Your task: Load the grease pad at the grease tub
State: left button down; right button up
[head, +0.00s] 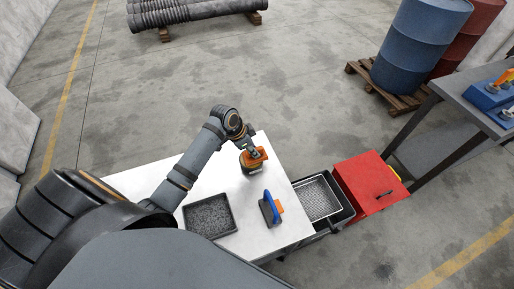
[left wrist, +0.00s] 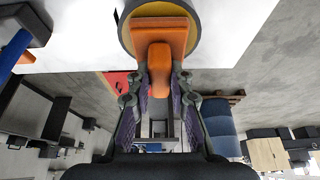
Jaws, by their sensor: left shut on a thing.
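My left gripper (head: 249,151) is over the far part of the white table, shut on the orange handle of a tool that I take for the grease pad (head: 254,159). In the left wrist view the fingers (left wrist: 160,85) close around the orange handle (left wrist: 159,58). The pad's underside is hidden. My right gripper is in neither view.
A dark tray with speckled grey filling (head: 209,215) and a blue-handled tool (head: 270,207) are on the white table (head: 250,244). A black bin with a grey mesh-like top (head: 317,198) and a red box (head: 369,183) stand right of it.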

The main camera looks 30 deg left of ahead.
pick_arm(q)
jog(key=shift+s+f+p, duration=0.1)
jog(key=shift+f+p, duration=0.05)
jog(key=shift+p, duration=0.15)
dwell(1.2)
notch_tip(320, 180, up, 7)
jog(key=p, duration=0.8)
jog(key=shift+r, duration=0.2)
jog(key=shift+f, duration=0.1)
